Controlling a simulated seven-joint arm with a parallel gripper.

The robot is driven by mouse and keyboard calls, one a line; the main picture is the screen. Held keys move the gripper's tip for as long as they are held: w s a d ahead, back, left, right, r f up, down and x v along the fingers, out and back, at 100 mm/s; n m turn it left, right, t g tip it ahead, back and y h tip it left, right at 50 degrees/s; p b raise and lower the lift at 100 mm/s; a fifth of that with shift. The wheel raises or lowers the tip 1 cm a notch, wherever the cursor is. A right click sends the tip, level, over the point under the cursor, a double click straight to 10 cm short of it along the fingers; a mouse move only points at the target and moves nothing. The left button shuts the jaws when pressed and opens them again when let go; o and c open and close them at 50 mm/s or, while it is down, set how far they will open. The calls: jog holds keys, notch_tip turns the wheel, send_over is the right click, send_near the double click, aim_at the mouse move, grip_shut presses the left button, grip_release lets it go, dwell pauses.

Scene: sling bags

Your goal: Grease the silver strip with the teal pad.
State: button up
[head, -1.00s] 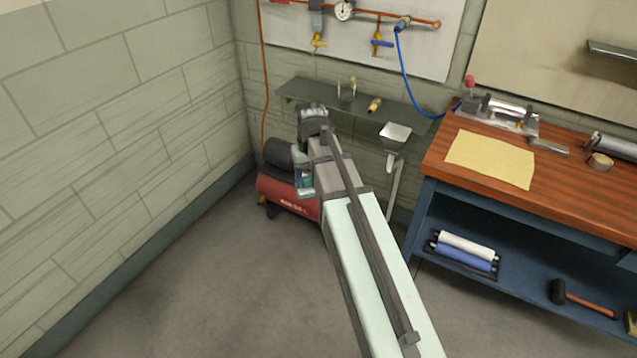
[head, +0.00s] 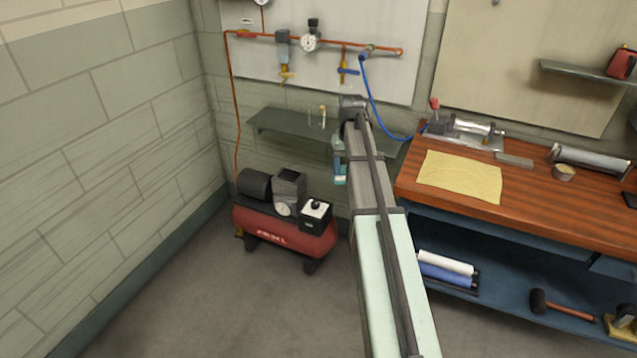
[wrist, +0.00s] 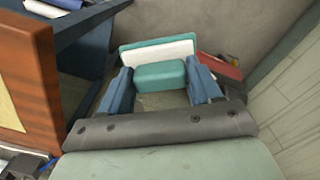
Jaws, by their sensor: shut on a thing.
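The teal pad (wrist: 160,76) is a teal block with a white layer and a thin teal plate at its far side. My gripper (wrist: 162,86) is shut on the block, one blue-grey finger at each side. In the head view the teal pad (head: 340,180) shows small and partly hidden beside my arm, left of the workbench and away from it. On the bench, a flat silver-grey piece (head: 514,160) lies right of a metal fixture (head: 465,137) with a silver bar. I cannot tell which of these is the silver strip.
The wooden workbench (head: 540,192) carries a yellow cloth (head: 460,177), a small tin (head: 563,172) and a roll (head: 590,160). A red compressor (head: 272,238) stands on the floor at left. A grey shelf (head: 290,128) and a blue hose (head: 374,100) are behind my arm.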

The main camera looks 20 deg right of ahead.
jog(key=s+d+r+m, duration=0.1)
jog(key=d, duration=1.1)
jog(key=s+d+r+m, duration=0.1)
jog(key=d+r, duration=0.1)
jog(key=d, duration=1.1)
jog(key=s+d+r+m, duration=0.1)
jog(key=s+d+r, duration=0.1)
jog(key=d, duration=1)
jog(key=shift+d+r, duration=0.15)
jog(key=shift+r, duration=0.05)
jog(key=s+d+r+m, duration=0.2)
jog(key=s+d+r, duration=0.1)
jog(key=s+d, duration=1.05)
jog(key=s+d+r+m, duration=0.25)
jog(key=s+d, duration=0.65)
jog(key=d, duration=1)
jog(key=shift+n, duration=0.45)
jog(key=shift+w+d+f, duration=0.1)
jog(key=shift+f, duration=1.35)
jog(key=shift+w+d+f, duration=0.1)
jog(key=shift+f, duration=1.35)
jog(key=shift+a+f, duration=0.1)
jog(key=shift+f, duration=0.55)
jog(key=shift+r, duration=0.15)
notch_tip(320, 180, up, 7)
